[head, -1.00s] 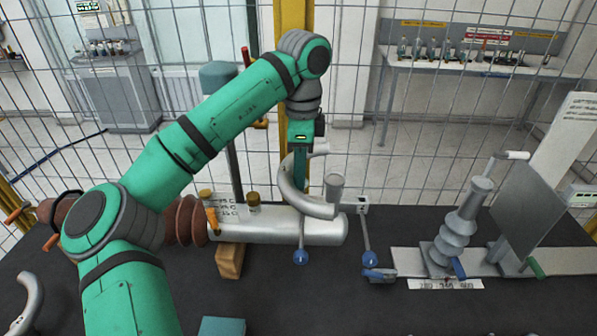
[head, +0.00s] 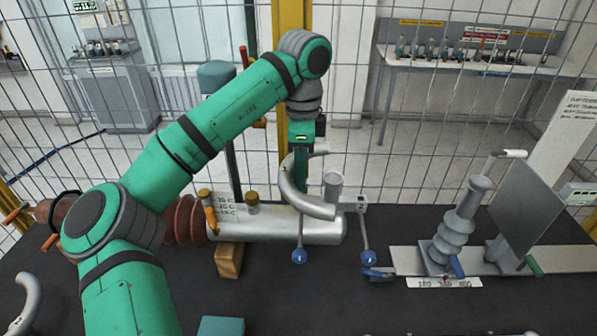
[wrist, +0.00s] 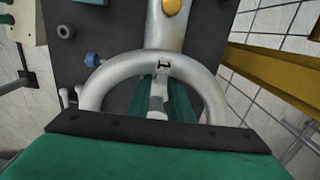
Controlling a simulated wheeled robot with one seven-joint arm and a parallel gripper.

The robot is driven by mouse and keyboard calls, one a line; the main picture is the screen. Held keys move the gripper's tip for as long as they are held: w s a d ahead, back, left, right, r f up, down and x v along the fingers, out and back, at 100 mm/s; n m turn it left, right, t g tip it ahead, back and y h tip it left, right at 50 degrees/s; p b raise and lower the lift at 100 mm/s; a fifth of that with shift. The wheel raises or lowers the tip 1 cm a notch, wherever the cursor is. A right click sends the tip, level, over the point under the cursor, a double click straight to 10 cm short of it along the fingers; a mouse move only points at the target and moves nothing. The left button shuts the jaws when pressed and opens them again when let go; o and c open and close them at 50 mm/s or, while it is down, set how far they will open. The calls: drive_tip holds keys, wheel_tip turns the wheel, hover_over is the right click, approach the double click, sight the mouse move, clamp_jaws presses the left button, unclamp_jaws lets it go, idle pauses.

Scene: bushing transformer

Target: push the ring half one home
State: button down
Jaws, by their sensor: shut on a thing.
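A grey curved ring half (head: 291,190) sits at the upright metal stub (head: 332,187) on the horizontal silver cylinder (head: 322,231). My gripper (head: 302,178) points down at it and is shut on it; the jaws are mostly hidden in the head view. In the wrist view the ring half (wrist: 94,88) arches across the middle, with my green fingers (wrist: 160,105) inside its curve. The silver cylinder (wrist: 166,30) runs away behind the arc. I cannot tell whether the ring half is fully seated.
Blue-knobbed levers (head: 299,256) hang in front of the cylinder. A ribbed grey bushing (head: 455,230) and tilted plate (head: 528,210) stand right. Another grey curved piece (head: 27,302) lies lower left. A wooden block (head: 229,261) supports the cylinder. Wire mesh closes the back.

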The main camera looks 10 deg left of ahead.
drive_tip(key=shift+a+f, duration=0.1)
drive_tip(key=shift+f, duration=0.3)
drive_tip(key=shift+w+f, duration=0.1)
drive_tip(key=shift+f, duration=0.65)
drive_tip(key=shift+a+f, duration=0.1)
drive_tip(key=shift+f, duration=0.05)
drive_tip(key=shift+d+f, duration=0.2)
drive_tip(key=shift+f, duration=0.05)
drive_tip(key=shift+a+f, duration=0.1)
drive_tip(key=shift+f, duration=0.3)
drive_tip(key=c, duration=1.5)
unclamp_jaws()
